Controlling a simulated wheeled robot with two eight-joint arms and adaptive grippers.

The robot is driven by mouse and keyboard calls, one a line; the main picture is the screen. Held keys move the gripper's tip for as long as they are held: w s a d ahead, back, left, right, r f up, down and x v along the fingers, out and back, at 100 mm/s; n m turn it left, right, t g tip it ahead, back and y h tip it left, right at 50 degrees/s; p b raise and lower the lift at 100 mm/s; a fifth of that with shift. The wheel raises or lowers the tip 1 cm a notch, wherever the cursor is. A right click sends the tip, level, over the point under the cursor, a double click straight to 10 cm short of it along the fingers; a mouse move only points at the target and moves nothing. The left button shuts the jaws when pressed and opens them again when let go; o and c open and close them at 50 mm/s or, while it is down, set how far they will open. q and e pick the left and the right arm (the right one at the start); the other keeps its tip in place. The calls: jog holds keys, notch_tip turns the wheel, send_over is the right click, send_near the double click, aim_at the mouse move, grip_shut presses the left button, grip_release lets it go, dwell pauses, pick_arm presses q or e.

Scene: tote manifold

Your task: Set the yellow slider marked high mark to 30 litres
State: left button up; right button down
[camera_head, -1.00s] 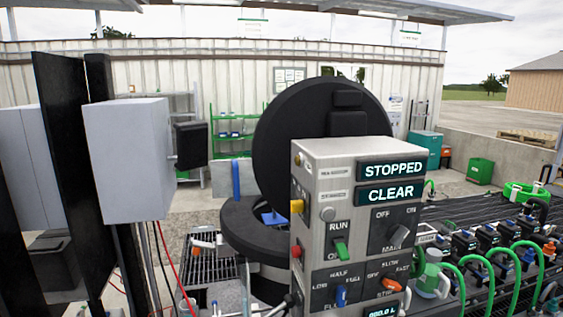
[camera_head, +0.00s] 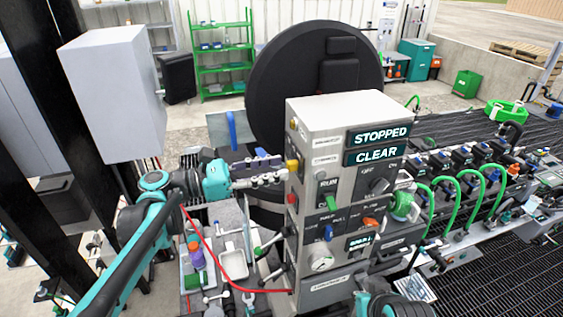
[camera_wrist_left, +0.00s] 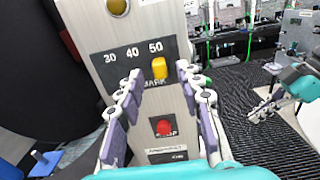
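The yellow slider (camera_wrist_left: 159,68) sits in the dark scale plate (camera_wrist_left: 120,62) on the narrow side of the grey control box, just under the 50 mark. The 40 and 30 marks lie to its left in the left wrist view. My left gripper (camera_wrist_left: 158,84) is open, with one purple-padded finger on each side of the slider and a gap to each. In the head view the slider (camera_head: 292,166) shows at the box's left edge, with my left gripper (camera_head: 283,177) close to it. My right gripper (camera_wrist_left: 262,109) shows small at the right of the wrist view; its opening is unclear.
A red button (camera_wrist_left: 163,127) lies below the slider, and a round brass-coloured knob (camera_wrist_left: 118,6) above the scale. The box front (camera_head: 345,150) carries displays reading STOPPED and CLEAR, plus switches. A large black round lid (camera_head: 300,70) stands behind the box.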

pick_arm(q)
jog(key=shift+x, duration=1.15)
jog(key=shift+c, duration=0.3)
grip_shut()
jog(key=w, duration=0.2)
jog(key=w+a, duration=0.1)
jog(key=w, duration=0.1)
jog(key=w+a+b, duration=0.1)
jog(key=w, duration=0.2)
jog(key=shift+a, duration=0.15)
jog(key=shift+s+r, duration=0.15)
jog(key=shift+s, duration=0.05)
jog(key=shift+w, duration=0.1)
